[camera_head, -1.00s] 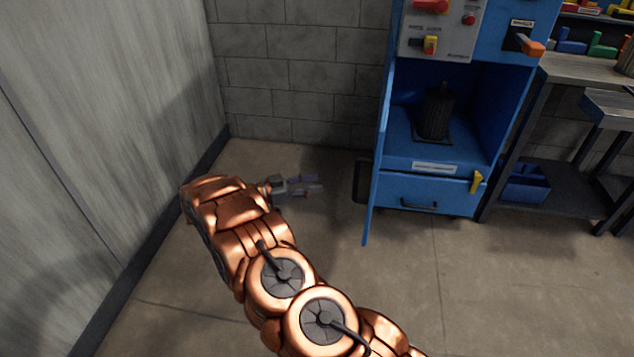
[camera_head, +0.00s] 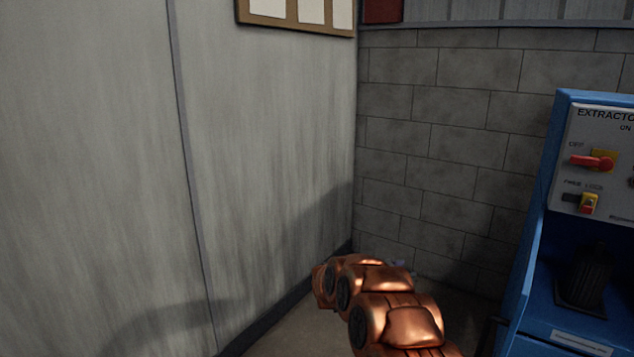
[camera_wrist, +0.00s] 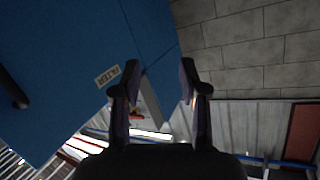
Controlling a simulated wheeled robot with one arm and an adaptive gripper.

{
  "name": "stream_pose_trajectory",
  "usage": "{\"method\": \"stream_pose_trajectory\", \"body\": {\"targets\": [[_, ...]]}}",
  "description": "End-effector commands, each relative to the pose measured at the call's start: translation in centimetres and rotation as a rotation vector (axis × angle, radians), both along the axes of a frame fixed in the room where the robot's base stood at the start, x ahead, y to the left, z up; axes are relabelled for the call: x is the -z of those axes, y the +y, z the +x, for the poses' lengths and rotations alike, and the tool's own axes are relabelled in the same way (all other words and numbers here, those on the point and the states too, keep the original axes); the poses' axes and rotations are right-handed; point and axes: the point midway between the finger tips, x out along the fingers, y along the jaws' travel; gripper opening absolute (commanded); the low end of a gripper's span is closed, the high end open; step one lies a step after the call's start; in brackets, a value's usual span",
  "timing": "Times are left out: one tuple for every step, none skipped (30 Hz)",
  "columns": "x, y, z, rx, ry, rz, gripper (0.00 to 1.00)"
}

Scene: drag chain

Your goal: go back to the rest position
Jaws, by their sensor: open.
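My gripper (camera_wrist: 160,80) is open and empty in the wrist view, with its two dark fingers apart and nothing between them. Behind the fingers are a blue panel marked FILTER (camera_wrist: 60,60) and a grey block wall (camera_wrist: 245,45). In the head view my copper arm reaches low toward the wall corner. Only a small part of the gripper shows there, behind the arm, so its fingers cannot be made out.
The blue extractor cabinet (camera_head: 537,255) stands at the right, with a dark ribbed cylinder (camera_head: 588,275) inside. A grey panel wall (camera_head: 95,150) fills the left. The block wall (camera_head: 450,130) is behind my arm. Little floor shows.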

Motion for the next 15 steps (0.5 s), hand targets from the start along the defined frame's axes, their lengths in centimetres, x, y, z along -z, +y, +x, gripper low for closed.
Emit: {"method": "stream_pose_trajectory", "body": {"targets": [[-1.0, 0.9, 0.9, -0.068, -0.012, 0.03, 0.43], [-1.7, 1.5, 1.4, -0.108, -0.021, 0.048, 0.43], [-2.6, 2.5, 2.1, -0.167, -0.03, 0.073, 0.43], [-3.2, 3.2, 2.6, -0.208, -0.036, 0.087, 0.43], [-3.7, 4.1, 3.0, -0.255, -0.039, 0.106, 0.43], [-4.6, 5.1, 3.3, -0.309, -0.043, 0.125, 0.43], [-5.1, 5.9, 3.5, -0.353, -0.043, 0.144, 0.43], [-5.7, 6.8, 3.6, -0.394, -0.044, 0.157, 0.43], [-6.4, 7.9, 3.7, -0.453, -0.042, 0.178, 0.43], [-7.1, 8.7, 3.7, -0.491, -0.043, 0.191, 0.43], [-7.6, 9.5, 3.6, -0.533, -0.038, 0.207, 0.43], [-8.1, 10.6, 3.3, -0.586, -0.028, 0.224, 0.43], [-8.5, 11.5, 3.0, -0.627, -0.021, 0.239, 0.43], [-9.0, 12.3, 2.7, -0.666, -0.014, 0.251, 0.43], [-9.6, 13.4, 2.2, -0.719, -0.002, 0.267, 0.43]]}}
